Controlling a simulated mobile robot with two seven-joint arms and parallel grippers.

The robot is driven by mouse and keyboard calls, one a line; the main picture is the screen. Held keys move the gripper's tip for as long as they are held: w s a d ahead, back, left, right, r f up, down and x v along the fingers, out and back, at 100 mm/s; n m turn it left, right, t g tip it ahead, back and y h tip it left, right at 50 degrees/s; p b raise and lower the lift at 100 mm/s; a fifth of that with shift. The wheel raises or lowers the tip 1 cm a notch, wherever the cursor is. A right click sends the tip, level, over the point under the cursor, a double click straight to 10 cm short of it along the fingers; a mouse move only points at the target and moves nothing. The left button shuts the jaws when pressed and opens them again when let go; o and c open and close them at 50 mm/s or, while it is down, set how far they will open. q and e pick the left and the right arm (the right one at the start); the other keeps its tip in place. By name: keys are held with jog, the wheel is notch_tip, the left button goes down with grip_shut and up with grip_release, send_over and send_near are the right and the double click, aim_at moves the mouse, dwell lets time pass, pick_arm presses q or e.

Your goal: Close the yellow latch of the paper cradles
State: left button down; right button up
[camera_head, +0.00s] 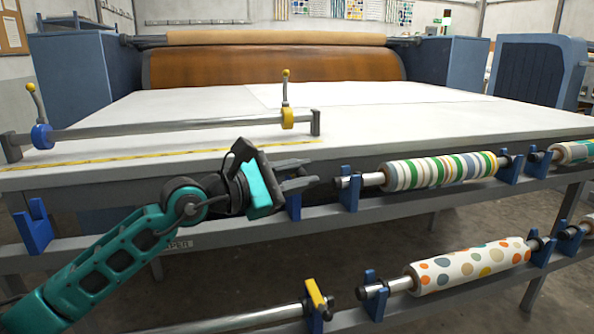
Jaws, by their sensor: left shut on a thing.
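The yellow latch (316,295) sits on top of a blue cradle (315,323) on the lower rail, tilted slightly, beside the end of a bare metal rod (230,321). Another blue cradle (294,208) stands on the upper rail. My left gripper (298,177) is at the top of this upper cradle, above and apart from the visible yellow latch. Its dark fingers are shut on the cradle's top part, and they hide what exactly is between them. My right gripper is not in view.
A striped roll (440,170) lies on the upper rail and a dotted roll (470,265) on the lower rail, right of my gripper. The white table (390,115) lies behind, with a metal bar (170,126) across its front left. An empty blue cradle (35,226) stands far left.

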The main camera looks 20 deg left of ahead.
pick_arm(q)
jog(key=shift+s+d+f, duration=0.15)
jog(key=shift+d+f, duration=0.05)
jog(key=shift+f, duration=0.65)
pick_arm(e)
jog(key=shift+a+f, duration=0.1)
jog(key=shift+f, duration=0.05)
pick_arm(q)
jog(key=shift+f, duration=0.15)
dwell(1.5)
jog(key=c, duration=1.1)
grip_release()
jog(key=shift+a+r, duration=0.15)
jog(key=shift+r, duration=0.05)
jog(key=b+v, duration=0.2)
jog(key=v, duration=1)
jog(key=shift+s+a, duration=0.15)
jog(key=shift+a, duration=0.1)
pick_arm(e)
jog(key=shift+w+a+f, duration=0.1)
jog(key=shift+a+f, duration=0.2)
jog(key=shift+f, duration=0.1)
pick_arm(q)
jog(key=shift+r, duration=0.1)
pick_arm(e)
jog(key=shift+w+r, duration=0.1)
